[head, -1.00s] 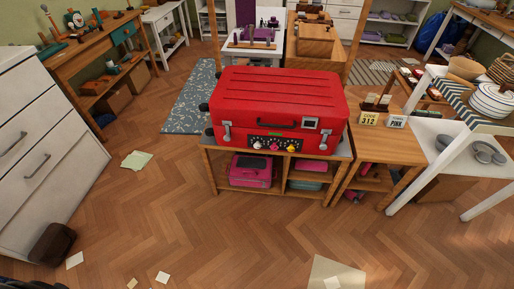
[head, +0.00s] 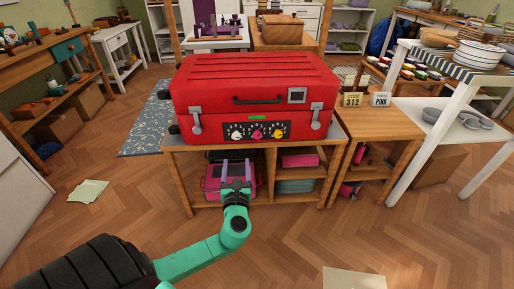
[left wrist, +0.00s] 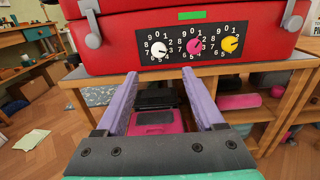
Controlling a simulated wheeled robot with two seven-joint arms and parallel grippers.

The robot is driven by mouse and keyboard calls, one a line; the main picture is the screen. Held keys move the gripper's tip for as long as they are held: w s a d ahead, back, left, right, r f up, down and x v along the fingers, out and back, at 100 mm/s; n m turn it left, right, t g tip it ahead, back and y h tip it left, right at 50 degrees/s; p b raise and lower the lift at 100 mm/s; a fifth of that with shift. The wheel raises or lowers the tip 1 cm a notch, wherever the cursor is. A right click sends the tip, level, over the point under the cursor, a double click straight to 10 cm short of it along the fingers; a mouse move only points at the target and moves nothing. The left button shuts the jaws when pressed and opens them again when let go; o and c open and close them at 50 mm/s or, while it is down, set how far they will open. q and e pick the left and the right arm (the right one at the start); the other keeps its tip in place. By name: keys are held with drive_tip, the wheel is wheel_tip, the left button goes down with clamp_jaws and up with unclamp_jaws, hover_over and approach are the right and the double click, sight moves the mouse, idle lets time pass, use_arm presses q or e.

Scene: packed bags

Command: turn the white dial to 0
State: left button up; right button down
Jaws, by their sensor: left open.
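The red suitcase (head: 250,85) lies on a wooden shelf unit, with a black dial panel on its front. The white dial (head: 237,134) is the leftmost of three dials, beside the pink dial (head: 257,134) and the yellow dial (head: 278,134). In the left wrist view the white dial (left wrist: 158,48) has digits around it; I cannot tell for sure where its pointer stands. My left gripper (head: 238,165) is open and empty, below the panel and apart from the dials. Its two purple fingers (left wrist: 160,84) point toward the suitcase front. My right gripper is not in view.
The shelf unit's wooden front edge (head: 185,150) runs just below the panel. A pink case (head: 213,190) sits in the shelf behind my gripper. Signs reading CODE 312 (head: 352,100) and PINK (head: 380,99) stand on the side table at right.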

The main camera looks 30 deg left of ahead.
sight(236, 137)
use_arm(q)
drive_tip(key=b+x, duration=0.3)
drive_tip(key=x, duration=1)
drive_tip(key=shift+a+f, duration=0.1)
drive_tip(key=shift+a, duration=0.15)
drive_tip(key=shift+w+a, duration=0.25)
drive_tip(key=shift+w, duration=0.1)
clamp_jaws()
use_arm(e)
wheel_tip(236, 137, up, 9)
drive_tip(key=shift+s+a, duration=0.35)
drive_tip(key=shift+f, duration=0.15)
